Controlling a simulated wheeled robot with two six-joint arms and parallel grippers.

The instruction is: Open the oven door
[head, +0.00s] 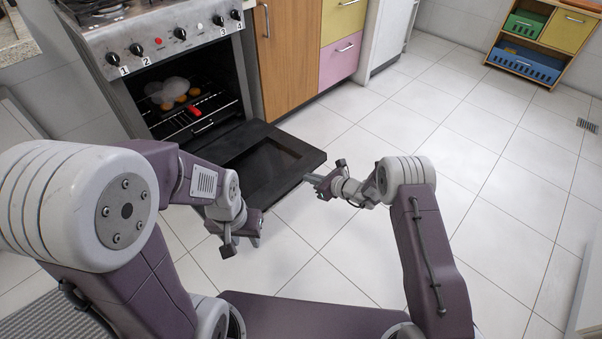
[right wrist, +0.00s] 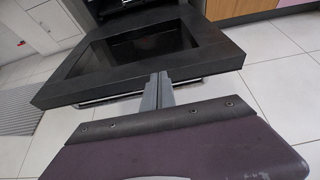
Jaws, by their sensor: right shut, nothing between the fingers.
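The oven door (head: 282,135) is swung down and lies nearly flat in front of the oven (head: 195,95), whose inside is exposed. In the right wrist view the dark door (right wrist: 75,85) has a metal handle bar (right wrist: 95,101) along its outer edge. My right gripper (head: 312,180) is at the door's outer right corner. In the right wrist view its fingers (right wrist: 157,88) are together with nothing between them, overlapping the door's edge; whether they touch it is unclear. My left gripper (head: 252,228) hangs near the door's outer left corner; its finger gap is not clear.
Inside the oven are a red item (head: 195,111) and several pale and orange items on a rack. Wooden and coloured cabinets (head: 289,50) stand to the right of the oven. A small shelf with bins (head: 527,66) stands far right. The tiled floor (head: 470,150) on the right is clear.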

